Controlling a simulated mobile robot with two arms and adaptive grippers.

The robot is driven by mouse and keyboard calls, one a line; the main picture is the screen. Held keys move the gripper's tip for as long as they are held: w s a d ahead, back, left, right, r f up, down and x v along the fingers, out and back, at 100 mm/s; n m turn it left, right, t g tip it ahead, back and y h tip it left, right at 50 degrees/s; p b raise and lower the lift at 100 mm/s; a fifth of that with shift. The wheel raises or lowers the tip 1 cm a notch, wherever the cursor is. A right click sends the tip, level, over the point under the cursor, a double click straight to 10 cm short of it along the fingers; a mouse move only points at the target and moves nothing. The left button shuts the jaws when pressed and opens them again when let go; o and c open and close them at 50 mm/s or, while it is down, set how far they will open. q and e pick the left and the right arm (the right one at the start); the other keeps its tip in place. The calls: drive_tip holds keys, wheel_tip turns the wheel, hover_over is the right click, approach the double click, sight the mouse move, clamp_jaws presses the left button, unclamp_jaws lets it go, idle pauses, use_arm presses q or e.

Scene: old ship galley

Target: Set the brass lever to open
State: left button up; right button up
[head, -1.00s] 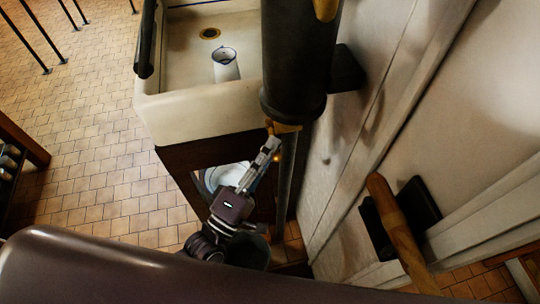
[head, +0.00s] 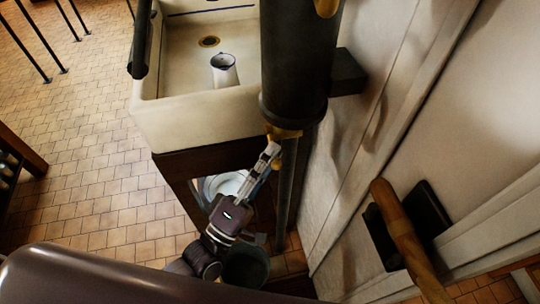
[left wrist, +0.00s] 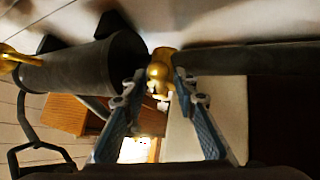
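The brass valve (head: 285,132) sits under the dark upright cylinder (head: 300,60), where a grey pipe runs down. A small brass part, seemingly its lever (head: 278,164), shows beside my left gripper (head: 272,153). My right gripper is not in view.
A white sink (head: 195,125) with a jug (head: 223,70) stands left of the cylinder. Below are a pale basin (head: 228,183) and a dark bucket (head: 246,268). The wall is close on the right, with a wooden handle (head: 400,230). Tiled floor at left is open.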

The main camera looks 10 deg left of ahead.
use_arm(q)
drive_tip(key=v, duration=1.2)
drive_tip(key=shift+r, duration=0.1)
drive_tip(key=shift+c, duration=0.5)
